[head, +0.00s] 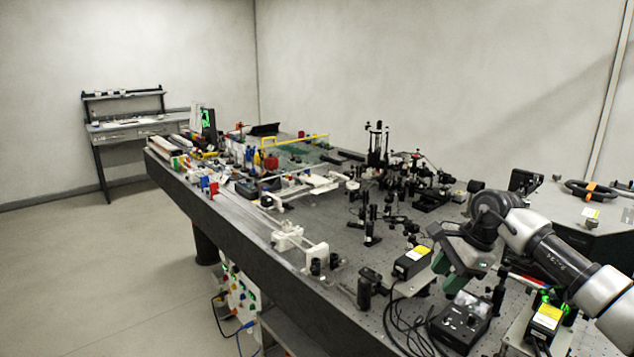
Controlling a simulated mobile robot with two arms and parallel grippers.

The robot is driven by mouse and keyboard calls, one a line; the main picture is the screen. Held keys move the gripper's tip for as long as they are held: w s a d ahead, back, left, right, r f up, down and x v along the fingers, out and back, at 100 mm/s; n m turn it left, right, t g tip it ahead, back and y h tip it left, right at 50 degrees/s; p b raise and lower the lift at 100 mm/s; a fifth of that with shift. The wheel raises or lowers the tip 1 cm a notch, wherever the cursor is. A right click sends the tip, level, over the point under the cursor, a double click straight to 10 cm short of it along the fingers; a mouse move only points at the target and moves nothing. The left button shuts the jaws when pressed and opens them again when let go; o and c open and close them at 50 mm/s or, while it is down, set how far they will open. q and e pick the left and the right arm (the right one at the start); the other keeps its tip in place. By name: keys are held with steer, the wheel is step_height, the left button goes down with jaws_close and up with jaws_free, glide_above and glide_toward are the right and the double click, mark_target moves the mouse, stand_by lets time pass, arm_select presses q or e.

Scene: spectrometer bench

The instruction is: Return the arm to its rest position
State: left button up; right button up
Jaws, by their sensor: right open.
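My right arm (560,255) comes in from the right edge and reaches over the near right part of the optical bench (285,290). My right gripper (447,276) is at its end, pointing down and left, open, with nothing visible between its fingers. It appears above a black box with a yellow label (411,262) and a black meter box (461,320); I cannot tell the exact height. My left gripper is not in the picture.
Several black optical mounts (377,150) crowd the bench's middle. White rail parts (288,238) line its left side. A side desk (125,128) is at the back left. The floor (110,270) at left is clear.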

steer(key=s+a+m+t+y, duration=0.45)
steer(key=a+m+y, duration=0.3)
steer(key=a, duration=0.35)
steer(key=s+a+m+t+y, duration=0.3)
steer(key=a+m+t+y, duration=0.25)
steer(key=a+m, duration=0.45)
steer(key=s+d+f+m+t+h, duration=0.2)
steer(key=s+d+f+m+h, duration=0.35)
steer(key=m, duration=0.75)
steer(key=s+d+f+m+t+h, duration=0.25)
steer(key=d+f+m+h, duration=0.45)
steer(key=m+h, duration=0.55)
steer(key=s+d+f+m+g, duration=0.1)
steer(key=s+f+m+g, duration=0.3)
steer(key=s, duration=0.4)
steer(key=s+d+f+m+g+y, duration=0.1)
steer(key=s+f+m+g, duration=0.25)
steer(key=s, duration=0.35)
steer(key=s+d+f+m+g, duration=0.25)
steer(key=s+g, duration=0.25)
steer(key=s, duration=0.3)
step_height(320, 180, down, 26)
steer(key=a+g, duration=0.1)
steer(key=s+d+f+g, duration=0.1)
steer(key=s+d+f, duration=0.2)
steer(key=s+f, duration=1.4)
steer(key=shift+g, duration=0.3)
